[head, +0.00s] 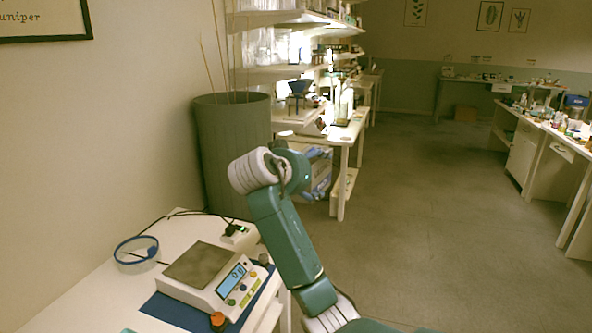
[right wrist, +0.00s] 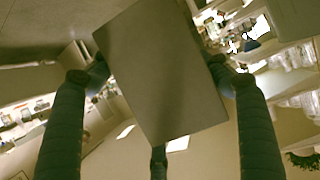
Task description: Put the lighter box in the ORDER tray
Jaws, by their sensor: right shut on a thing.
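A plain grey-brown box (right wrist: 160,75) fills the middle of the right wrist view, tilted in the picture. My right gripper (right wrist: 162,78) is shut on it, with dark fingers at its left and right sides and another finger tip below. The head view shows part of my arm, but not clearly the fingers or the box. A white scale (head: 215,284) with a bare grey plate and a lit display stands on the white table at lower left. I cannot see a second box or an ORDER tray. My left gripper is not in view.
The scale stands on a blue mat (head: 172,313), beside a blue-rimmed ring (head: 136,250) and a black cable. A tall grey-green bin (head: 220,145) stands behind the table. Shelves and a white bench (head: 345,135) lie beyond. The floor (head: 430,200) at right is open.

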